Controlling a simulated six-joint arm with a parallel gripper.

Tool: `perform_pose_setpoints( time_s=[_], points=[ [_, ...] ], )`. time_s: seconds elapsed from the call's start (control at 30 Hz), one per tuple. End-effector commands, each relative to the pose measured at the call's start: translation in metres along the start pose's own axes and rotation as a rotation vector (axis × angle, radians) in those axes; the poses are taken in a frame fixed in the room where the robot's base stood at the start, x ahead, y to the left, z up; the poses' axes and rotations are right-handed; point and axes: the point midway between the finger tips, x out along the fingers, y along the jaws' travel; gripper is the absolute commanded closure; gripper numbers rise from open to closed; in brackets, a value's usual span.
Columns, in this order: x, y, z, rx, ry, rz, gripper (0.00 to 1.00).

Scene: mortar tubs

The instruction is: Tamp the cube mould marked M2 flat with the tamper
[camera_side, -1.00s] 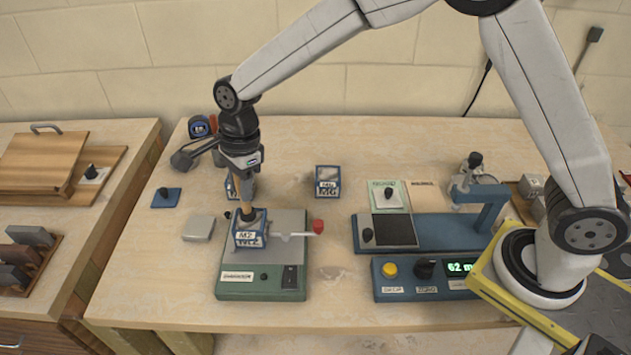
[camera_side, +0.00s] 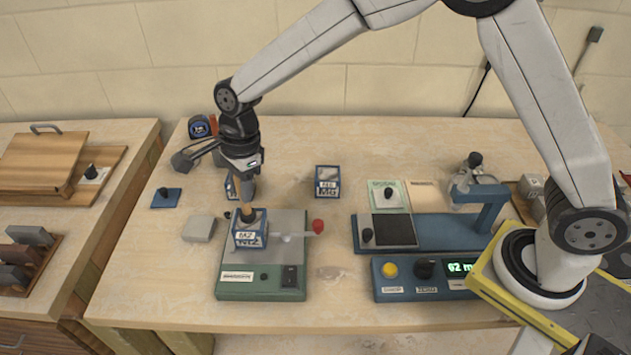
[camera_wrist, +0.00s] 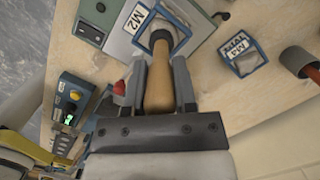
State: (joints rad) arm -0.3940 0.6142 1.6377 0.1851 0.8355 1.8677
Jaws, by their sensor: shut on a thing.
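The mould marked M2 (camera_side: 250,239) is a blue cube mould on the green-based machine with a grey plate (camera_side: 287,222). In the wrist view its label and rim show at the top (camera_wrist: 128,20). The tamper (camera_side: 245,196) has a wooden handle and a dark lower end. It stands close to upright, its lower end at the mould's open top; its foot and the fill are mostly hidden. My gripper (camera_side: 243,178) is shut on the tamper's handle above M2. In the wrist view the handle (camera_wrist: 158,88) lies between both fingers.
Another blue mould (camera_side: 327,181) stands behind to the right, and one (camera_side: 231,187) stands partly hidden behind my gripper. A red knob (camera_side: 318,226) sits right of M2. A small grey block (camera_side: 198,228) lies left of the machine.

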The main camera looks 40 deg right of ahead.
Motion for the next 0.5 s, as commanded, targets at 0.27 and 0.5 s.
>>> perform_pose_setpoints(
  time_s=[0.27, 0.5],
  points=[
    [0.002, 0.001, -0.001, 0.0, 0.002, 0.003, 1.0],
    [-0.008, 0.001, 0.001, 0.0, 0.001, 0.002, 1.0]
  ],
)
